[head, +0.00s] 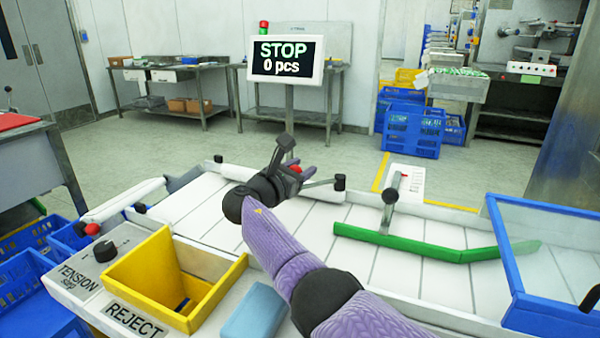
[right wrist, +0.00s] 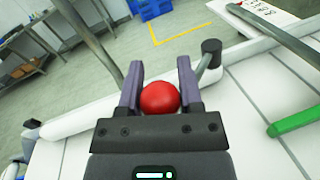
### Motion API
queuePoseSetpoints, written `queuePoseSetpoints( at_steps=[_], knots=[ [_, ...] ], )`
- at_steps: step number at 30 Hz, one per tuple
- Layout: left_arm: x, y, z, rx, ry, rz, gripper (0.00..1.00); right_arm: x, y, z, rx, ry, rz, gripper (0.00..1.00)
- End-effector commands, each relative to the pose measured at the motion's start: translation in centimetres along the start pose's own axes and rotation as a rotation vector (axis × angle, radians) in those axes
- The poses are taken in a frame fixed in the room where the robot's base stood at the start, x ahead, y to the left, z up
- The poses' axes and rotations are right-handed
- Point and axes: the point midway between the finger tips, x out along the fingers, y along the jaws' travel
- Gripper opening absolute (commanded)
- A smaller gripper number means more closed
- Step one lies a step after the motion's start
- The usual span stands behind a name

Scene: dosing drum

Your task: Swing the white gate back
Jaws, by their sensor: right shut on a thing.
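My right gripper (head: 292,166) reaches over the white conveyor near its far rail. It is shut on a red ball knob (right wrist: 160,98), which sits between the two fingers in the right wrist view. A grey rod with a black end cap (right wrist: 211,47) shows just beyond the right finger; I cannot tell how it joins the knob. A white, round-ended bar (head: 122,200), possibly the white gate, lies at the belt's left end, with another red knob (head: 92,229) near it. Whether the held knob belongs to that bar is unclear. My left gripper is out of view.
A green guide rail (head: 430,247) crosses the belt on the right, beside a blue-framed clear panel (head: 517,268). A yellow reject bin (head: 150,275) and a light blue block (head: 254,312) are at the near side. A screen (head: 286,53) reads STOP, 0 pcs.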

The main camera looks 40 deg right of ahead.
Motion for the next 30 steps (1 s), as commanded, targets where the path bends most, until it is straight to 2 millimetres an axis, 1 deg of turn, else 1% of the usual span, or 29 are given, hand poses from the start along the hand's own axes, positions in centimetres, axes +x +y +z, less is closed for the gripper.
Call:
queuePoseSetpoints(
  at_steps=[5,6,8,9,11,17,20,23,25,27,30],
  knots=[
    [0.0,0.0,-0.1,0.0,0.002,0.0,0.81,0.0,0.1,0.1,0.001,-0.001,0.003,0.0],
    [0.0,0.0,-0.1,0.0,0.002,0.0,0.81,0.0,0.1,0.1,0.002,-0.001,0.003,0.48],
    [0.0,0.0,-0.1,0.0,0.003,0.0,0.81,0.0,0.1,0.1,0.002,-0.002,0.003,0.61],
    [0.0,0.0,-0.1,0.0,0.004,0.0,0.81,0.0,0.1,0.1,0.002,-0.001,0.003,0.69],
    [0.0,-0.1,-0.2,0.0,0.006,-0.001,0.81,0.0,0.1,0.1,0.001,-0.001,0.003,0.81],
    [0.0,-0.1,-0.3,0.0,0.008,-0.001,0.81,0.0,0.0,0.1,0.001,-0.001,0.003,0.81],
    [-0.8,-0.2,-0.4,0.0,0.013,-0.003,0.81,-0.8,0.1,0.4,0.002,-0.001,0.005,0.81],
    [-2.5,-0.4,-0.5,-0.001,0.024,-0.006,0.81,-3.1,0.2,0.9,0.004,0.0,0.007,0.81],
    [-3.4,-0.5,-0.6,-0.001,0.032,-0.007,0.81,-5.0,0.2,0.9,0.004,0.001,0.007,0.81],
    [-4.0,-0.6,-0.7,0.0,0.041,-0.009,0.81,-6.8,0.2,0.7,0.003,0.0,0.006,0.81],
    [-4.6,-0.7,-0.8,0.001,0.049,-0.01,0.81,-8.7,0.1,0.5,0.003,0.0,0.006,0.81]
  ],
)
